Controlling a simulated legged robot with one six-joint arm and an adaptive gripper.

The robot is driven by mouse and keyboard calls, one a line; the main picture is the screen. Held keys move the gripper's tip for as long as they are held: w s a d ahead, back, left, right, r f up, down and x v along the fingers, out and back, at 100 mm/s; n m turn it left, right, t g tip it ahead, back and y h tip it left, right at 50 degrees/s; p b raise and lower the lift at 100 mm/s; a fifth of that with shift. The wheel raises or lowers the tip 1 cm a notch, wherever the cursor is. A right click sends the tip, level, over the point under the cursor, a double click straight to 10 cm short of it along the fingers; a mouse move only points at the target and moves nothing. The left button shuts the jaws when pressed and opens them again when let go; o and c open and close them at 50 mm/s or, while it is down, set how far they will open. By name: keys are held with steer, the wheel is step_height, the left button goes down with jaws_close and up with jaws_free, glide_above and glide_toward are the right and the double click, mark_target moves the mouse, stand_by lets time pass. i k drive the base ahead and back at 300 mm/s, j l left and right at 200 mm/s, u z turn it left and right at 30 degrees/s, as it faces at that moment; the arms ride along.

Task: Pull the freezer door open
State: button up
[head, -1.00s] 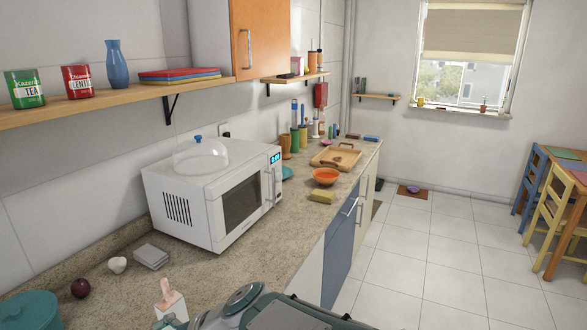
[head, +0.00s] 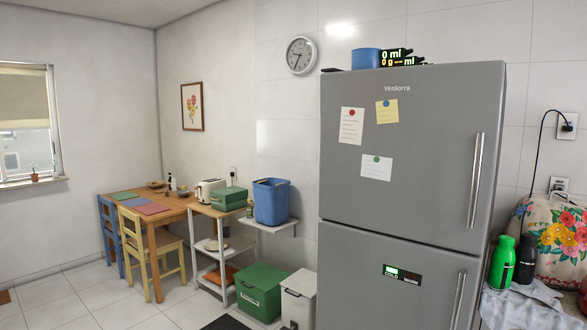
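A tall grey fridge-freezer stands at the right of centre in the head view. Its upper door (head: 400,180) carries the name Venlorra, three notes held by round magnets, and a vertical metal handle (head: 475,180) near its right edge. No label shows which one is the freezer. My gripper is not in view.
A green box (head: 259,291) and a white bin (head: 298,300) stand on the floor left of the fridge. A cloth-covered surface (head: 520,308) with green (head: 502,262) and black (head: 525,259) bottles stands close on its right. Tiled floor shows at lower left.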

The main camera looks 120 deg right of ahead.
mark_target(407, 152)
steer(key=z, duration=1.15)
steer(key=k+z, duration=0.1)
steer(key=z, duration=1.05)
steer(key=l+z, duration=0.1)
steer(key=z, duration=1.05)
steer(key=l+z, duration=0.1)
steer(key=z, duration=1.05)
